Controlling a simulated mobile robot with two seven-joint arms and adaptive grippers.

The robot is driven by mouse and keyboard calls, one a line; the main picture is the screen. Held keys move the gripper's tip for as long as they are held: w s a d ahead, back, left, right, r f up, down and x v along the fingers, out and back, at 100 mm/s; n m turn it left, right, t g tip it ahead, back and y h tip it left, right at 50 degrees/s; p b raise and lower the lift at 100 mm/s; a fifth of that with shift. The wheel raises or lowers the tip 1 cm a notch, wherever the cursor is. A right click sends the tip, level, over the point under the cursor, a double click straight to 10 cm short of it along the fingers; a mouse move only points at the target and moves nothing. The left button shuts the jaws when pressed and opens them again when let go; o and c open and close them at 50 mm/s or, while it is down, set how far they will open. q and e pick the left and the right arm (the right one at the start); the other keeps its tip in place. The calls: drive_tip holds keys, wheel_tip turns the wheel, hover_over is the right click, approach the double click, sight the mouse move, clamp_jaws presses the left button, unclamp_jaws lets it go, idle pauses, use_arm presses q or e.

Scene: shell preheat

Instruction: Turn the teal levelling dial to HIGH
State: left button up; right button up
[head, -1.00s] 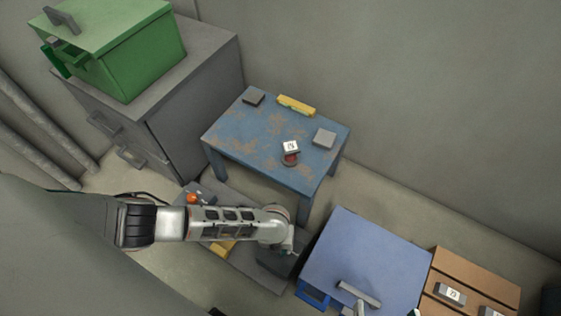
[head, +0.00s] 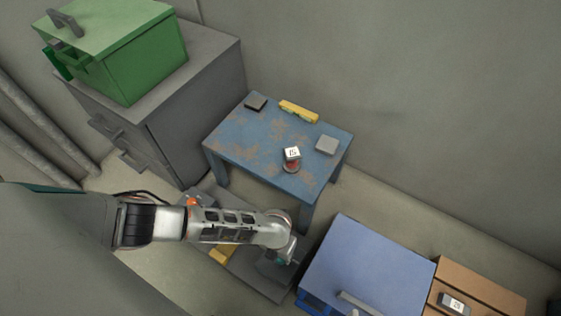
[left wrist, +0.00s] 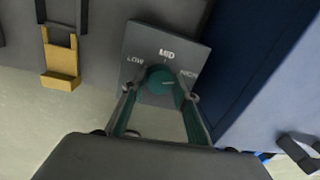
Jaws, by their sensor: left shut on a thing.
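The teal levelling dial (left wrist: 158,79) sits on a dark panel (left wrist: 139,58) marked LOW, MID and HIGH in the left wrist view. A pale mark on the dial points right, roughly toward the HIGH side; its exact setting is hard to read. My left gripper (left wrist: 161,93) has its teal fingers on either side of the dial and is shut on it. In the head view my left gripper (head: 288,260) is low over the dark unit between the tables, and it hides the dial there. My right gripper is not in view.
A blue box (head: 365,262) stands close to the right of the panel. A yellow bracket (left wrist: 61,62) lies to its left. Behind are a worn blue table (head: 245,142) with small items and a grey cabinet (head: 195,110) bearing a green box (head: 130,62).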

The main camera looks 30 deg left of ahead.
use_arm(q)
drive_tip(key=shift+s+f, duration=0.1)
drive_tip(key=o, duration=1.1)
drive_tip(key=shift+r, duration=0.65)
drive_tip(key=r, duration=1)
drive_tip(key=shift+a+r, duration=0.4)
